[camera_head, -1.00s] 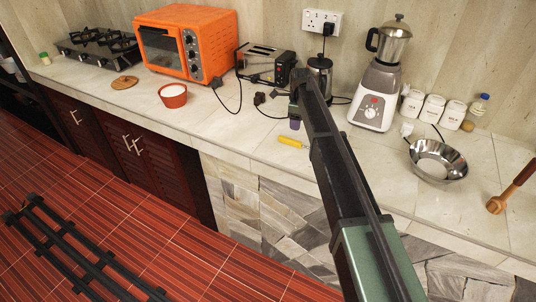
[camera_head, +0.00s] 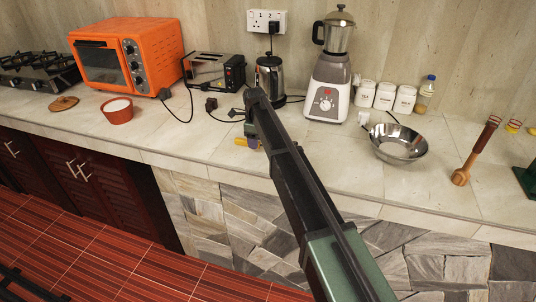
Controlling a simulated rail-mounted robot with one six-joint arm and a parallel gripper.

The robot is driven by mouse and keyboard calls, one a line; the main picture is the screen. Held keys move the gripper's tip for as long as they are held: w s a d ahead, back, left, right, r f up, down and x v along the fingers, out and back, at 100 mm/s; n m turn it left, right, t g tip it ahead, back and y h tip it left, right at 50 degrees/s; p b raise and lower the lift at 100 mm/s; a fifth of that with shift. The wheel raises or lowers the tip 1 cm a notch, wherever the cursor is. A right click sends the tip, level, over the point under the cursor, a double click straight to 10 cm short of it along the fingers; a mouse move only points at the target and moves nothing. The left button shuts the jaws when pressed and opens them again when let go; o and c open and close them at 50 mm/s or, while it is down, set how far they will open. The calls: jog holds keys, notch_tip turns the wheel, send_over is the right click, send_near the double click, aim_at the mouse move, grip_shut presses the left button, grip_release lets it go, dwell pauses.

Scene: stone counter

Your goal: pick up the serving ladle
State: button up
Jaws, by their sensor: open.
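A wooden utensil with a long red-brown handle and a rounded lighter end (camera_head: 461,176) is on the counter at the right. It looks like the serving ladle, but its bowl shape is not clear. My gripper (camera_head: 251,136) is at the far end of my dark arm, over the middle of the counter, well to the left of the utensil. The gripper is open, and its fingers are small and partly hidden by the arm. Nothing shows held in it.
A steel bowl (camera_head: 412,155) stands between my arm and the utensil. A blender (camera_head: 328,95), white canisters (camera_head: 384,97) and a kettle (camera_head: 269,80) stand behind. A green object (camera_head: 527,178) is at the right edge. Counter front is mostly clear.

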jog(key=shift+f, duration=0.95)
jog(key=shift+r, duration=0.25)
grip_shut()
jog(key=shift+r, duration=0.1)
notch_tip(320, 180, up, 20)
jog(key=p, duration=2)
